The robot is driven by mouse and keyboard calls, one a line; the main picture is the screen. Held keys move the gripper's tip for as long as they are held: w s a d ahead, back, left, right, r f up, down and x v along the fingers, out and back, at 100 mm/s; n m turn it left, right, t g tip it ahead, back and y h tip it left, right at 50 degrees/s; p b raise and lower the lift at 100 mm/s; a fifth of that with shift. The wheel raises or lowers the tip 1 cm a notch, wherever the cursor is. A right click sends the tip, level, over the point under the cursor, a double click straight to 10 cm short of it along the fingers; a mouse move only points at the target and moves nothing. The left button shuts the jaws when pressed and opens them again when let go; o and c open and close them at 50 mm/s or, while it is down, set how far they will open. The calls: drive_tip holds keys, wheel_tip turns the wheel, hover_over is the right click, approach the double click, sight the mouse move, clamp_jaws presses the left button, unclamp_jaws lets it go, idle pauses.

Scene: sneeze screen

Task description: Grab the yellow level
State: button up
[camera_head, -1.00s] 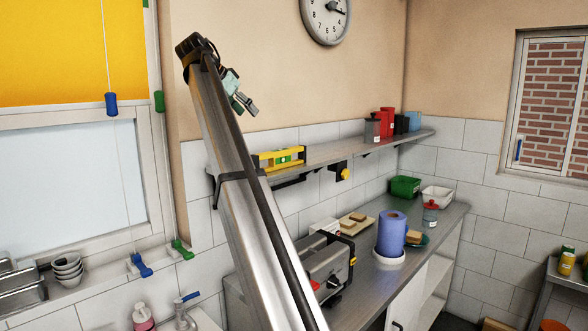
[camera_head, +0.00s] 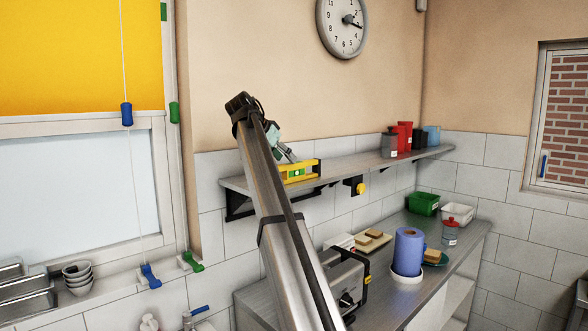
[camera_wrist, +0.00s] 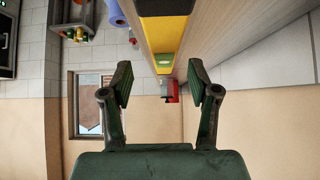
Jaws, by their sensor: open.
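The yellow level (camera_head: 300,171) lies on the wall shelf, near its left end, in the head view. In the wrist view the yellow level (camera_wrist: 164,36) runs lengthwise from the top of the picture, between and beyond the fingertips. My gripper (camera_wrist: 160,82) is open, with its two dark green fingers apart and nothing between them. In the head view my gripper (camera_head: 287,152) is just above the level, tilted down toward it. Part of the level is hidden behind my gripper and arm in the head view.
The shelf (camera_head: 348,164) runs along the tiled wall. Grey, red and dark containers (camera_head: 404,138) stand at its right end. Below are a counter with a blue paper roll (camera_head: 408,250), a green bin (camera_head: 422,204) and a toaster (camera_head: 345,280).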

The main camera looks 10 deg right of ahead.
sight(294, 167)
drive_tip(key=shift+w+p+x, duration=0.1)
drive_tip(key=shift+p+x, duration=0.7)
drive_tip(key=shift+x, duration=0.95)
drive_tip(key=shift+w+p+x, duration=0.15)
drive_tip(key=shift+p+x, duration=0.65)
drive_tip(key=shift+x, duration=0.95)
drive_tip(key=shift+a+r, duration=0.1)
drive_tip(key=shift+a, duration=0.05)
clamp_jaws()
